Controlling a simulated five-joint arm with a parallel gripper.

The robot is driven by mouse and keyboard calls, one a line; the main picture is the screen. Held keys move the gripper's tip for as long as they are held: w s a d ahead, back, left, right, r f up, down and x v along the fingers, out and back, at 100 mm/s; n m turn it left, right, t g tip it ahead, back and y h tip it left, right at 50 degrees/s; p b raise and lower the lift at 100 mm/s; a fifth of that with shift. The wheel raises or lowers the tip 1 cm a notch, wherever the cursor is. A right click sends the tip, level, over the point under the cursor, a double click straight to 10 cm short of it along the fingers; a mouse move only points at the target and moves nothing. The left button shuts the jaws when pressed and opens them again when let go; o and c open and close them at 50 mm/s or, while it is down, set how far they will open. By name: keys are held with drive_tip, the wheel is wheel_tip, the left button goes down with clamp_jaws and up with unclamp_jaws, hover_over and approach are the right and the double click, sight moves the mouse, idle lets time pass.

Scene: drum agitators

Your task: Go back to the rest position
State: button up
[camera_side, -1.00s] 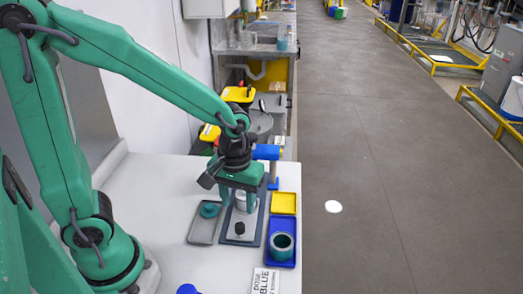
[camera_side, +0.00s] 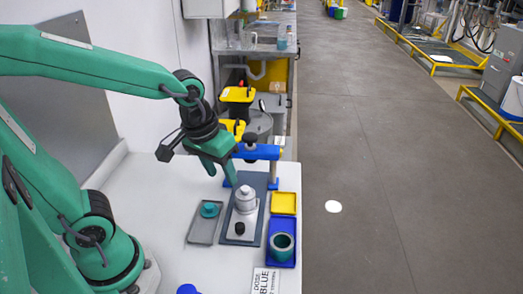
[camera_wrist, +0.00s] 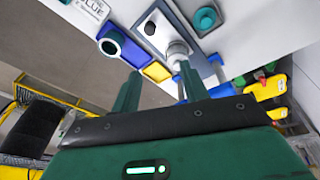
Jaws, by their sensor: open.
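My gripper (camera_side: 220,174) is open and empty, raised above the white table. It is above and to the left of a silver stepped cylinder (camera_side: 245,199). The cylinder stands upright on a dark plate (camera_side: 228,230) with a small black knob (camera_side: 239,228) in front of it. In the wrist view, my gripper's fingers (camera_wrist: 158,90) are spread apart. The silver cylinder (camera_wrist: 177,52) shows beyond them, partly behind one finger.
A grey tray (camera_side: 199,235) holds a teal round part. A yellow tray (camera_side: 284,204) and a blue tray (camera_side: 281,262) with a teal ring stand right. A blue bar (camera_side: 265,152) with a black knob stands behind. A sign (camera_side: 265,281) lies in front.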

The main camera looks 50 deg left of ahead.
drive_tip(key=s+a+r+m+t, duration=0.3)
drive_tip(key=s+r, duration=0.1)
drive_tip(key=r, duration=0.2)
drive_tip(key=shift+s, duration=0.15)
